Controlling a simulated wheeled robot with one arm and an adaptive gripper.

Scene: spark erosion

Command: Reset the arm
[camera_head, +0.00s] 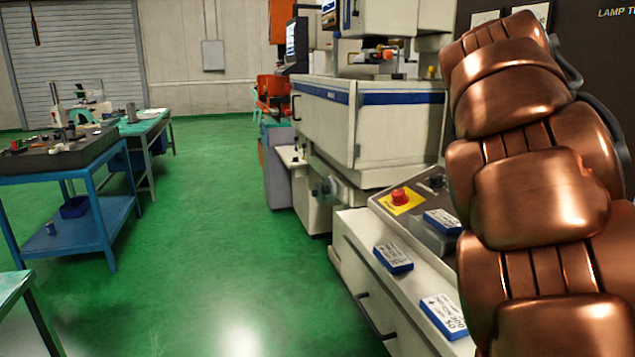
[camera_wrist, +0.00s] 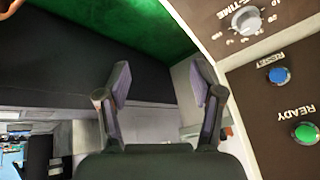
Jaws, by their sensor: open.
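My gripper (camera_wrist: 161,84) shows in the wrist view, with its two fingers spread apart and nothing between them. My copper-coloured arm fills the right side of the head view; its gripper end is out of that picture. In the wrist view a dark control panel with upside-down lettering is at the right, beside the fingers and apart from them.
The panel bears a grey knob (camera_wrist: 246,20), a blue button (camera_wrist: 279,74) and a green button (camera_wrist: 305,133). In the head view, blue-white boxes (camera_head: 393,258) lie on a cabinet near a red stop button (camera_head: 399,196). A blue table (camera_head: 60,181) stands left; green floor (camera_head: 215,235) is clear between.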

